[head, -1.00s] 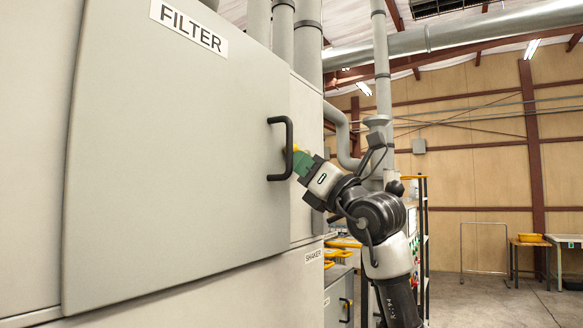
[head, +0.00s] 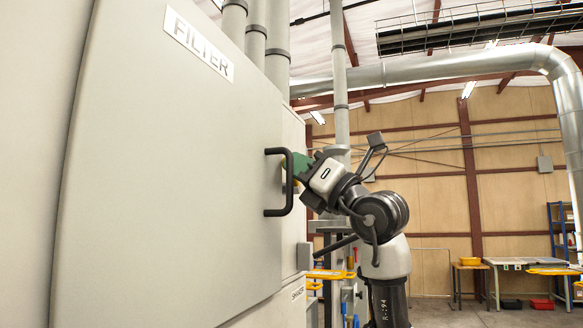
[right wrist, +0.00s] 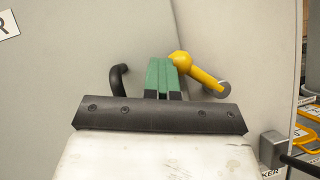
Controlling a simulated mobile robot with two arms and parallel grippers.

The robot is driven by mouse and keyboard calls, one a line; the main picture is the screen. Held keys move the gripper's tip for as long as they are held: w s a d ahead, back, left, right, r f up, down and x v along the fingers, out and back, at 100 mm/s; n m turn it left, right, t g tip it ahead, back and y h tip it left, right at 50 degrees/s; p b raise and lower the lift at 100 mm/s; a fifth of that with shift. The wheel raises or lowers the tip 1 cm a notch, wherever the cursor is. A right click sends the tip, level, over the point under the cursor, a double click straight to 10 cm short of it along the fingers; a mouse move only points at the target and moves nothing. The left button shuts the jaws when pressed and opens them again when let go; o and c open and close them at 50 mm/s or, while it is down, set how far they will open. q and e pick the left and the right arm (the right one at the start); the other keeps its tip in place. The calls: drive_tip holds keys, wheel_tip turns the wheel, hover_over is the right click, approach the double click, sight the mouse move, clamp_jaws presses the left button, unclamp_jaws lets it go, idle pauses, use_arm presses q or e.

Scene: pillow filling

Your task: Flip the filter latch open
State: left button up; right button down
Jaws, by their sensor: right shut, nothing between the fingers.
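The grey filter door (head: 180,170) fills the left of the head view, with a FILTER label (head: 198,42) near its top. A black handle (head: 283,183) stands at its right edge. The yellow latch (right wrist: 200,74) shows in the right wrist view, its round knob up by the fingertips and its arm sloping down right to a grey pivot. My right gripper (right wrist: 163,76) has green fingers that are shut and empty. They are just left of the knob, touching or very near it. In the head view the right gripper (head: 300,167) is partly behind the handle. My left gripper is not in view.
The handle (right wrist: 118,80) stands left of the fingers in the right wrist view. A grey pipe (head: 340,80) rises behind my arm. Tables (head: 515,262) and a blue shelf (head: 560,240) stand far off at the right, with open floor before them.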

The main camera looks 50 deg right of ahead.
drive_tip(key=shift+w+d+r+m+g+h+p, duration=0.1)
drive_tip(key=shift+w+d+r+m+h+p, duration=0.1)
drive_tip(key=shift+d+r+m+h+p, duration=0.55)
drive_tip(key=shift+w+d+r+m+g+h+p, duration=0.1)
drive_tip(key=shift+w+d+r+m+h+p, duration=0.3)
drive_tip(key=shift+m, duration=0.6)
drive_tip(key=shift+w+d+r+m+g+h+p, duration=0.1)
drive_tip(key=shift+d+r+m+h+p, duration=0.2)
drive_tip(key=shift+m+h, duration=0.5)
drive_tip(key=shift+w+d+r, duration=0.15)
drive_tip(key=shift+d, duration=0.05)
drive_tip(key=shift+d, duration=0.1)
